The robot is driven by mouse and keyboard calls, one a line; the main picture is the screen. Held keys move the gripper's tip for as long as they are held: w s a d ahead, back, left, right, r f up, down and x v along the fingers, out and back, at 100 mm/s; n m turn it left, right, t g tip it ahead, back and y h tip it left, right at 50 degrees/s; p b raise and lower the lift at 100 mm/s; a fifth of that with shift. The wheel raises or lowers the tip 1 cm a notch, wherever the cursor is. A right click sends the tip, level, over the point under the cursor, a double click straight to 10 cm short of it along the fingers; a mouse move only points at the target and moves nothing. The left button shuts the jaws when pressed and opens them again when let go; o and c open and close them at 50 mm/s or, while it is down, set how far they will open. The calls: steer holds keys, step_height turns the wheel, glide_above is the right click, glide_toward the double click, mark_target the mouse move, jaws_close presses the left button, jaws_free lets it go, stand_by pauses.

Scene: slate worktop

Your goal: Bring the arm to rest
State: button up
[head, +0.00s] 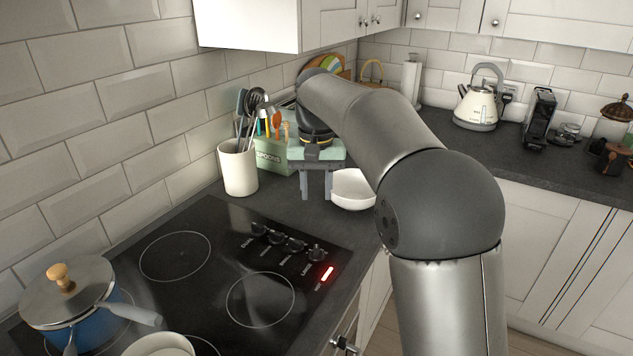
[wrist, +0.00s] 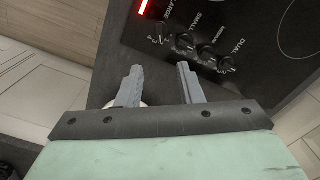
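My gripper (head: 316,185) hangs over the slate worktop beyond the hob's control knobs, pointing down, with its two grey fingers apart. In the wrist view my gripper (wrist: 160,85) also shows its fingers spread with nothing between them. A white bowl (head: 352,190) is on the worktop just right of the fingers. In the wrist view only a bit of a pale rim shows behind the left finger. Whether the fingers touch the worktop I cannot tell.
A black hob (head: 180,256) with one red light lies in front, bearing a blue lidded pot (head: 80,318). A white utensil crock (head: 238,168) and a green box (head: 272,155) stand beside the gripper. A kettle (head: 476,107) stands on the back counter.

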steer(key=shift+r, duration=0.65)
steer(key=s+d+f, duration=0.5)
steer(key=s, duration=0.5)
steer(key=s+d+f, duration=0.5)
steer(key=s, duration=0.5)
steer(key=s+d+f, duration=0.5)
steer(key=s+d, duration=0.1)
steer(key=s, duration=0.5)
steer(key=shift+a+r, duration=0.1)
